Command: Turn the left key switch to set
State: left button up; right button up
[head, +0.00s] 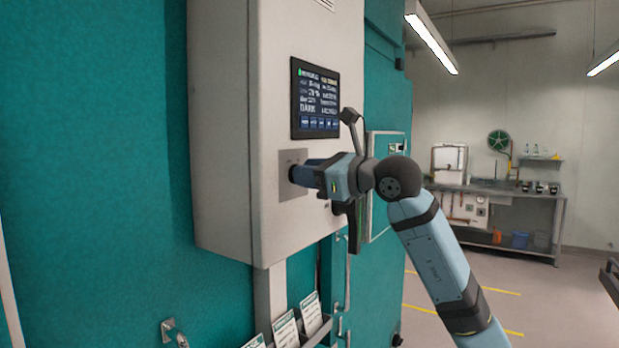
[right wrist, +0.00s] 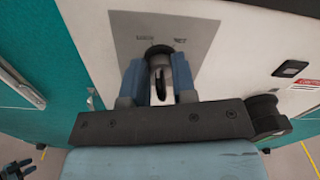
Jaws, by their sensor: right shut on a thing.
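The left key switch sits on a grey plate (head: 287,188) on the front of the white control box (head: 225,130). In the right wrist view the plate (right wrist: 128,40) carries two labels; the right one looks like "SET", the left one is hard to read. My right gripper (head: 303,173) is at the plate, its fingers pointing into it. In the right wrist view the gripper (right wrist: 160,82) is shut on the key (right wrist: 158,70), one blue finger on each side. The key looks roughly upright between the labels. In the head view the fingers hide the key.
A dark display screen (head: 315,98) is just above my right gripper. Below the box are card holders (head: 285,328) and a metal handle on the teal chamber wall (head: 95,150). A workbench (head: 510,190) stands far right. The floor between is open.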

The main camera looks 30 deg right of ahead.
jog(key=m+b, duration=0.1)
jog(key=m, duration=0.3)
jog(key=shift+d+m, duration=0.1)
jog(key=shift+m, duration=0.2)
jog(key=shift+w+d+m, duration=0.1)
jog(key=shift+m, duration=2.1)
jog(key=o, duration=0.6)
jog(key=shift+b, duration=0.3)
jog(key=b+v, duration=0.3)
jog(key=v, duration=1.1)
jog(key=shift+w+f, duration=0.1)
